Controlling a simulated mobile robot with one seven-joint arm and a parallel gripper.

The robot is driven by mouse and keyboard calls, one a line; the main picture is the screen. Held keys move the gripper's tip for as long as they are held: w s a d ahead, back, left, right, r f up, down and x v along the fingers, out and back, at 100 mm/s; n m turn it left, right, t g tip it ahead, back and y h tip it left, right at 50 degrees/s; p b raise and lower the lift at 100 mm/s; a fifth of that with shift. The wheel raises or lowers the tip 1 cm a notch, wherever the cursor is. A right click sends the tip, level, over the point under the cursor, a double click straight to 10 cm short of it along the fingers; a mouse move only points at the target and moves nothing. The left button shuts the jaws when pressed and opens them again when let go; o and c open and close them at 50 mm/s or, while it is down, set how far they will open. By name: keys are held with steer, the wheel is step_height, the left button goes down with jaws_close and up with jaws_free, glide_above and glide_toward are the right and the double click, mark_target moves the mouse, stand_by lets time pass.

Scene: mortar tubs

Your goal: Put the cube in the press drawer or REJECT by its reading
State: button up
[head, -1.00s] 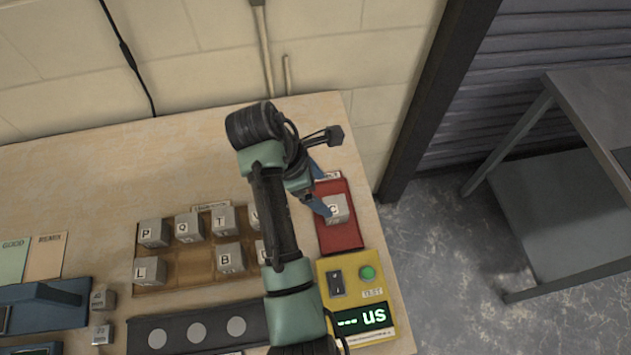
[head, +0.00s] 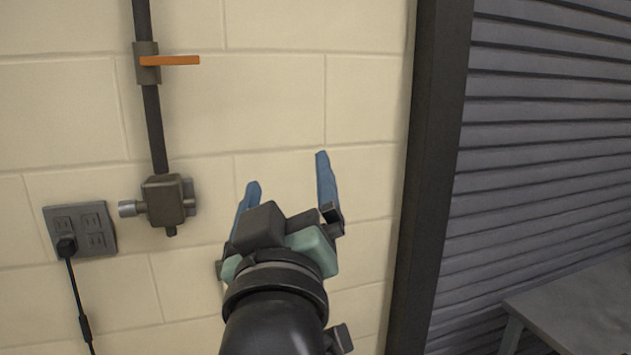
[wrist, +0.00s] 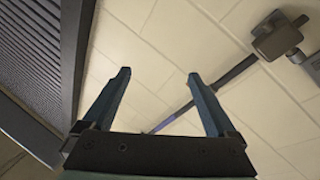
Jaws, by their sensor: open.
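My gripper (head: 284,178) is raised in front of the cream block wall in the head view. Its two blue fingers are spread apart with nothing between them. The wrist view shows the same open, empty fingers (wrist: 158,88) against the wall. No cube, press drawer, REJECT place or reading display is in either view now.
On the wall are a dark pipe with an orange lever valve (head: 168,60), a grey pipe fitting (head: 167,201) and an outlet box (head: 80,231) with a black plug and cord. A dark post (head: 432,150), a ribbed shutter (head: 550,150) and a grey table (head: 585,310) are at right.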

steer(key=s+d+r+m+t, duration=0.3)
steer(key=s+r+m+t, duration=0.2)
steer(key=s+r, duration=0.8)
steer(key=shift+r+m+t+h, duration=0.3)
steer(key=shift+t+h, duration=0.1)
steer(key=shift+t, duration=0.4)
steer(key=shift+c, duration=0.4)
